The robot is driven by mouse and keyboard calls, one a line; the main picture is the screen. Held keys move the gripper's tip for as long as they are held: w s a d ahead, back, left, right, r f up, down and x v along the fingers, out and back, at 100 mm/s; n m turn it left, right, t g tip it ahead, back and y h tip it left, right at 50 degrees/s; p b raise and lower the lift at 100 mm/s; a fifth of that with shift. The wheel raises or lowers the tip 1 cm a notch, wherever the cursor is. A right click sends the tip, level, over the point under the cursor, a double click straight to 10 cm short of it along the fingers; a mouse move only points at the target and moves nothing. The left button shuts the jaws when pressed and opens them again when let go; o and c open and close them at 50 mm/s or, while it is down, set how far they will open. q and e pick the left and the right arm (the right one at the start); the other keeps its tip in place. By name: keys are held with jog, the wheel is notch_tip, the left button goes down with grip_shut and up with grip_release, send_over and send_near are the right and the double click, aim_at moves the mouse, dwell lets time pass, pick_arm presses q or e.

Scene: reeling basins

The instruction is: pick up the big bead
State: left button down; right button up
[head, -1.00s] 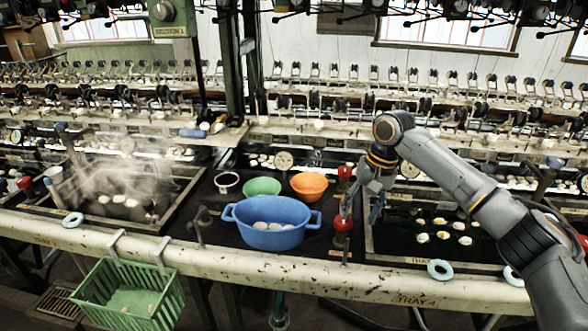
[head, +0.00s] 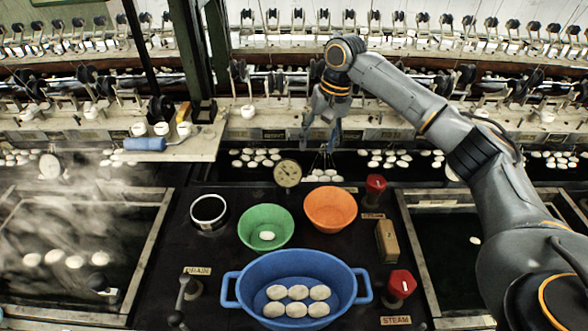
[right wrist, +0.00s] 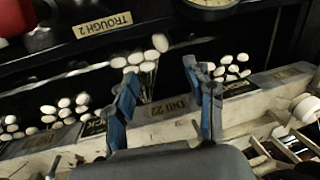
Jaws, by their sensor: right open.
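I cannot tell any object surely as the big bead. My right gripper (head: 321,140) is open at the front edge of the far shelf (head: 375,133), pointing down. In the right wrist view my two blue-padded fingers (right wrist: 162,72) stand apart with nothing held. Between and beyond them lies a cluster of white cocoons (right wrist: 146,62) with fine threads running up from it; the head view shows this cluster (head: 324,176) just below my fingertips. A label "END 22" (right wrist: 167,106) is on the shelf edge between the fingers. My left gripper is not in view.
A blue basin (head: 297,258) with several cocoons, a green bowl (head: 266,222) with one cocoon, and an orange bowl (head: 330,206) stand on the dark worktop. A dial gauge (head: 288,173) and red knob (head: 375,184) are nearby. Steam rises at left.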

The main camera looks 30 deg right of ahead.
jog(key=f, duration=0.3)
jog(key=a+f, duration=0.1)
jog(key=f, duration=0.3)
jog(key=shift+a+f, duration=0.2)
jog(key=shift+w+a+f, duration=0.1)
jog(key=shift+f, duration=0.45)
jog(key=f, duration=0.4)
jog(key=shift+w+a+f, duration=0.2)
jog(key=shift+a+f, duration=0.2)
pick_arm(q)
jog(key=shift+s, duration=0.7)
pick_arm(e)
jog(key=c, duration=0.8)
jog(key=shift+o, duration=0.2)
